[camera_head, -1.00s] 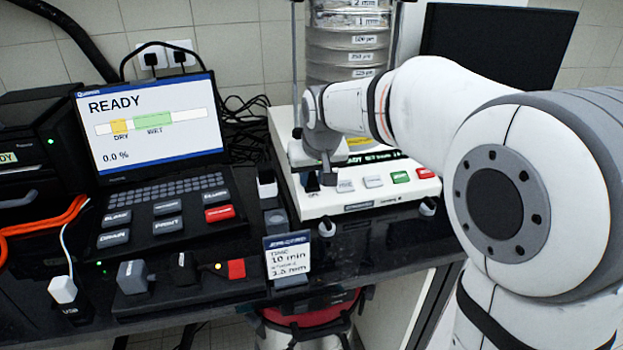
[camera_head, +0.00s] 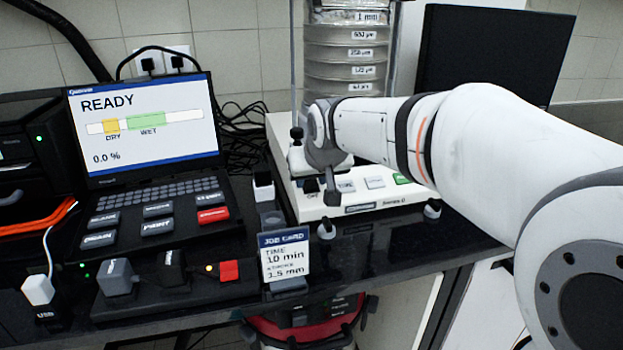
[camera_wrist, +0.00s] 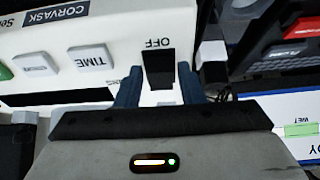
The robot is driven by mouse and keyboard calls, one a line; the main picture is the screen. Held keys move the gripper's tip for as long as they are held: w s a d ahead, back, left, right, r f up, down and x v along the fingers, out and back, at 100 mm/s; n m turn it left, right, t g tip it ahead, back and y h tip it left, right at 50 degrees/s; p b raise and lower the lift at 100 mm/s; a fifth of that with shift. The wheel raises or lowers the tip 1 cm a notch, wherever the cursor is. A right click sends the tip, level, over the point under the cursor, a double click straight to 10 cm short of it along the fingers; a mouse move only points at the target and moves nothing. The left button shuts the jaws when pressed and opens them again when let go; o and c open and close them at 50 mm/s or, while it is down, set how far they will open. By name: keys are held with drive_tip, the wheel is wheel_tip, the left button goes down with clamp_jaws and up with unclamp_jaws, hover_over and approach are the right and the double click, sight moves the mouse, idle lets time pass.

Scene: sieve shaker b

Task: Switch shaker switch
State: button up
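The shaker switch (camera_wrist: 158,68) is a black rocker on the shaker's white front panel, with the word OFF printed beside it. In the head view the switch (camera_head: 311,186) shows just under my gripper (camera_head: 328,178). In the wrist view my gripper (camera_wrist: 160,70) is open, with one blue-grey fingertip on each side of the switch. I cannot tell whether the fingertips touch it. The sieve shaker (camera_head: 375,201) carries a stack of clear sieves (camera_head: 347,55).
TIME (camera_wrist: 92,57) and other panel buttons sit beside the switch. A job card (camera_head: 285,258) stands in front, reading 10 min and 1.5 mm. A screen reading READY (camera_head: 145,120) and a keypad with a red button (camera_head: 213,214) are at left. A dark monitor (camera_head: 490,55) stands behind.

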drive_tip(key=shift+o, duration=1.1)
drive_tip(key=p+v, duration=0.1)
drive_tip(key=v, duration=0.6)
drive_tip(key=shift+s+r, duration=0.25)
drive_tip(key=shift+r, duration=0.05)
drive_tip(key=shift+d, duration=0.2)
drive_tip(key=s+d+f+m+g+h+p, duration=0.1)
drive_tip(key=s+d+g+p, duration=0.1)
drive_tip(key=s+d+p, duration=0.5)
drive_tip(key=s+d+f+m+g+h+p, duration=0.1)
drive_tip(key=s+d+f+m+g+p, duration=0.1)
drive_tip(key=s+d+p, duration=0.5)
drive_tip(key=s, duration=0.6)
drive_tip(key=shift+s+f+g+p, duration=0.15)
drive_tip(key=shift+f+g+p, duration=0.1)
drive_tip(key=shift+g+p, duration=0.15)
drive_tip(key=shift+d, duration=0.15)
